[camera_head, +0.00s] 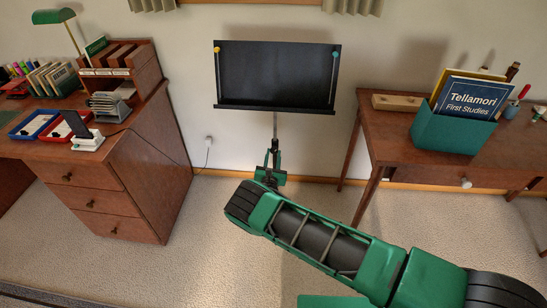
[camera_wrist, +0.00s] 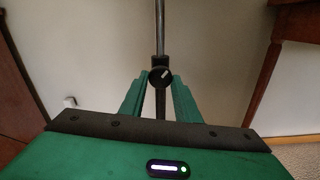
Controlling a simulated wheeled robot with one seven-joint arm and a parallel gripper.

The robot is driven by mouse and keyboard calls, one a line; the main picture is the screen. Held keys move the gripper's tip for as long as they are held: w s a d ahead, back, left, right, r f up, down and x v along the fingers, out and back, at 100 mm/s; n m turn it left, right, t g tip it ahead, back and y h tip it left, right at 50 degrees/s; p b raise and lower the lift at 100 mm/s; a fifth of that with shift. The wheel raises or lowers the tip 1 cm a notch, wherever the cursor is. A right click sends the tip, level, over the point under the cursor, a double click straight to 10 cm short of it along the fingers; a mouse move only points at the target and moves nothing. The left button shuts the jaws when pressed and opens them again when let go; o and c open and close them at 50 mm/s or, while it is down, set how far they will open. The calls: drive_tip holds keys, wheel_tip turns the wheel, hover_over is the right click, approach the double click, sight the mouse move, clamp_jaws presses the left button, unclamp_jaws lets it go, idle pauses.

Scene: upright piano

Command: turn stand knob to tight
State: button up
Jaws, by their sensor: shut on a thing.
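A black music stand (camera_head: 275,75) with a wide, dark desk stands upright against the wall in the head view. Its thin grey shaft (camera_wrist: 160,28) runs down the middle of the wrist view. The round black stand knob (camera_wrist: 161,77) sits on the shaft and carries a short white mark, tilted up to the right. My gripper (camera_wrist: 160,82) has its two green fingers on either side of the knob and is shut on it. In the head view my gripper (camera_head: 272,162) is at the shaft below the desk; the knob is too small to make out there. The stand's foot is hidden by my arm.
A brown desk (camera_head: 150,170) with drawers, trays and an organizer stands at the left. A brown table (camera_head: 385,125) with a green book box (camera_head: 450,130) stands at the right. A wall socket (camera_head: 209,141) is left of the stand.

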drive_tip(key=m, duration=0.4)
drive_tip(key=shift+a, duration=0.15)
drive_tip(key=m, duration=1.7)
drive_tip(key=shift+m, duration=0.4)
drive_tip(key=m, duration=0.6)
drive_tip(key=shift+s+d+f, duration=0.1)
drive_tip(key=shift+d, duration=0.15)
drive_tip(key=shift+m, duration=0.3)
drive_tip(key=o, duration=1)
drive_tip(key=shift+f, duration=0.1)
drive_tip(key=shift+o, duration=0.2)
drive_tip(key=shift+a+r, duration=0.15)
drive_tip(key=shift+r, duration=0.1)
